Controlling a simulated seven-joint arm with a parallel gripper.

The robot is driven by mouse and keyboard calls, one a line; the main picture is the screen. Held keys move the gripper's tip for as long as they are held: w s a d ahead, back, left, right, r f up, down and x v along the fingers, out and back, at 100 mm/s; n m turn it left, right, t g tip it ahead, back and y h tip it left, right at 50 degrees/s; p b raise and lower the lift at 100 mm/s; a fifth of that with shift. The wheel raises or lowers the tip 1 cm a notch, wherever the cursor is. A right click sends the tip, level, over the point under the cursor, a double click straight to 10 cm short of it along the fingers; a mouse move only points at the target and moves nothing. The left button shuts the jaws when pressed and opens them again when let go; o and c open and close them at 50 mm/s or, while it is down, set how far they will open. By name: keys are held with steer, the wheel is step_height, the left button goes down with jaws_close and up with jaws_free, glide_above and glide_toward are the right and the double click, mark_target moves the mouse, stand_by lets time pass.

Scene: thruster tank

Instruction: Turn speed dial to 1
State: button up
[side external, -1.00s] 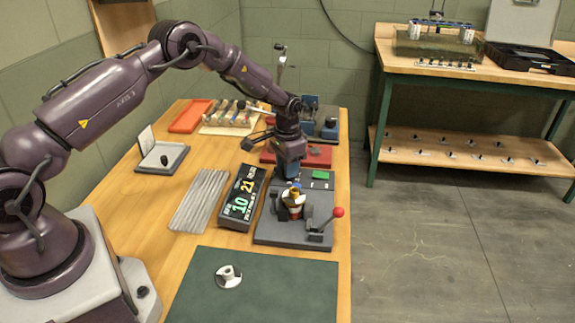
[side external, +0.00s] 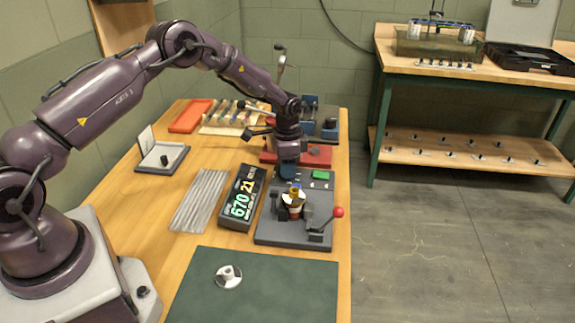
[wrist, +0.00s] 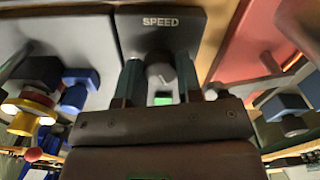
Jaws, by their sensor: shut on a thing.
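The speed dial (wrist: 160,74) is a small grey round knob on a dark grey panel (wrist: 190,38) marked SPEED, seen in the wrist view. My gripper (wrist: 159,72) has one finger on each side of the knob and is shut on it. The dial's pointer and number marks cannot be made out. In the side view my gripper (side external: 289,176) points down at the back of the grey test stand (side external: 265,234), and it hides the dial there. A green patch shows just below the knob in the wrist view.
The stand carries a white and brass thruster (side external: 293,205) and a lever with a red knob (side external: 338,212). A black display (side external: 241,200) with lit digits stands left of it, beside several grey rods (side external: 200,198). A green mat (side external: 265,292) lies in front.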

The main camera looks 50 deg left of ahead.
steer(key=o, duration=0.9)
steer(key=shift+o, duration=0.2)
steer(key=shift+r, duration=0.15)
step_height(320, 180, up, 13)
